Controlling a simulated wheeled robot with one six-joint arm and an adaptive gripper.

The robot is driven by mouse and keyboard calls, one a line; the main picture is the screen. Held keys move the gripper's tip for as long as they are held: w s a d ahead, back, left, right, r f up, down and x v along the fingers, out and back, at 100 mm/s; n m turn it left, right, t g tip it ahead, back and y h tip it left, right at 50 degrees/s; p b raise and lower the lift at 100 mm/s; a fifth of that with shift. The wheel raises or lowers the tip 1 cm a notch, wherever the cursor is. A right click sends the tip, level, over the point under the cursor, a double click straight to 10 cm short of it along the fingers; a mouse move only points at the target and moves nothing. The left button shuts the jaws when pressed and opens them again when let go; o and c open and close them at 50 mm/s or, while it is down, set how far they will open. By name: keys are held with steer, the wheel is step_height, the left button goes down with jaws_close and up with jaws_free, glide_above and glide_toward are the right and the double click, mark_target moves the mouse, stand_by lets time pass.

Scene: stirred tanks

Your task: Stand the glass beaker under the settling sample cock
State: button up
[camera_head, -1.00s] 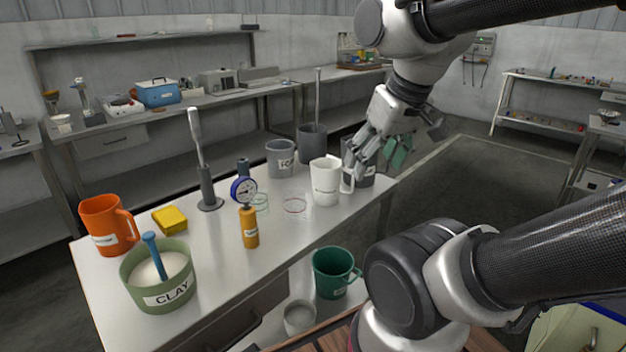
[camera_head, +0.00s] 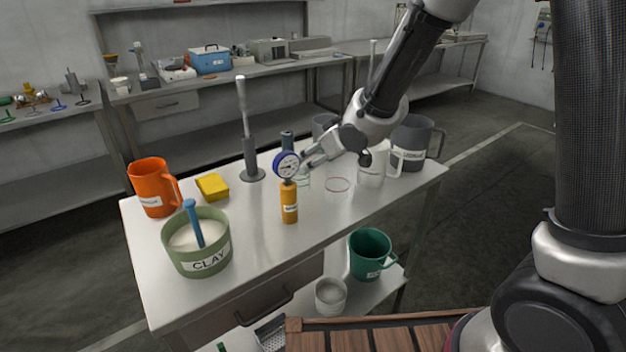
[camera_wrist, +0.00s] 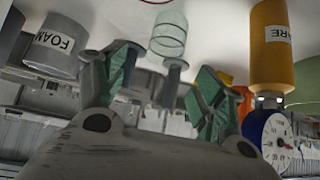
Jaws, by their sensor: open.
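The glass beaker (camera_head: 303,183) is clear with greenish rings and stands on the table (camera_head: 255,240), partly hidden behind the gauge and my gripper. In the wrist view, which is upside down, the beaker (camera_wrist: 168,36) shows at top centre, ahead of and between my spread green-padded fingers. My gripper (camera_head: 307,157) reaches leftward at about the beaker's height, apart from it and empty; its open fingers also show in the wrist view (camera_wrist: 160,85). I cannot make out a settling sample cock in either view.
An orange bottle (camera_head: 289,205) with a blue-rimmed gauge (camera_head: 286,165) stands close in front of the beaker. A red ring (camera_head: 338,185) lies right of it. A white jug (camera_head: 371,165) and grey jug (camera_head: 412,145) stand further right. A rod stand (camera_head: 250,150) is left.

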mark_target(300, 178)
steer(key=x, duration=0.7)
steer(key=shift+s+a+f, duration=0.2)
steer(key=shift+s+a, duration=0.05)
steer(key=c, duration=1.2)
steer(key=shift+r, duration=0.15)
